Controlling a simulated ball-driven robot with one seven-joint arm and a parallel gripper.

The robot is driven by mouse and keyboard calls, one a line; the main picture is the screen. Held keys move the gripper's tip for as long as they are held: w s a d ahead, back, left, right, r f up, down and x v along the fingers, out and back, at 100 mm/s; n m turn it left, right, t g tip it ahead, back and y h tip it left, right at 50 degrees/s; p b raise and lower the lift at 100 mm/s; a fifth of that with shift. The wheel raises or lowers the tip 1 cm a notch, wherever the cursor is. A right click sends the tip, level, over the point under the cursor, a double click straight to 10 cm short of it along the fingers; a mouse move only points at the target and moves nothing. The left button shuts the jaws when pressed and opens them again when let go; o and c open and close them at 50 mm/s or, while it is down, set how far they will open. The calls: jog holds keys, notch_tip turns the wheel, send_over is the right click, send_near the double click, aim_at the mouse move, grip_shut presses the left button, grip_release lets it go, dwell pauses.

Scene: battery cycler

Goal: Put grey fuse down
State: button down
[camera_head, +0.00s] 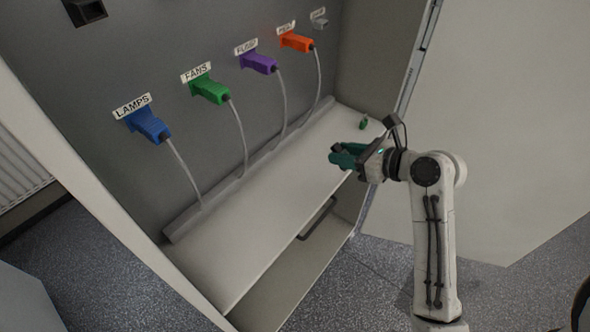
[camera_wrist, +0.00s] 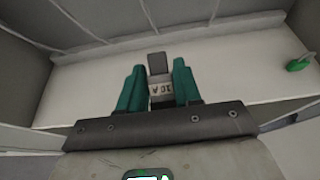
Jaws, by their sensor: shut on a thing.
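My gripper (camera_head: 343,158) has green fingers and is above the right part of the white shelf (camera_head: 255,220), near its front edge. In the wrist view my gripper (camera_wrist: 158,85) is shut on the grey fuse (camera_wrist: 158,66), a small block with a pale label marked "10A" between the fingers. The fuse is hidden by the fingers in the head view. The wrist view shows the shelf (camera_wrist: 90,92) behind and below the fuse. I cannot tell how high the fuse is above it.
A small green object (camera_head: 363,123) lies on the shelf's right end and also shows in the wrist view (camera_wrist: 299,63). Blue (camera_head: 148,125), green (camera_head: 211,90), purple (camera_head: 259,63) and orange (camera_head: 297,41) plugs trail cables to a rear ledge. The shelf's left and middle are clear.

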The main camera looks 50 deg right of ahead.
jog(key=w+f, duration=0.3)
jog(key=w+a+f, duration=0.1)
jog(key=w+f, duration=0.1)
jog(key=w, duration=0.2)
jog(key=w+f, duration=0.3)
jog(key=w, duration=0.1)
jog(key=shift+w+a+f+p, duration=0.15)
jog(key=shift+a+f+p, duration=0.15)
jog(key=shift+a+p, duration=0.1)
jog(key=shift+w+f, duration=0.15)
jog(key=shift+f, duration=1.6)
jog(key=shift+f, duration=0.1)
jog(key=c, duration=0.8)
grip_release()
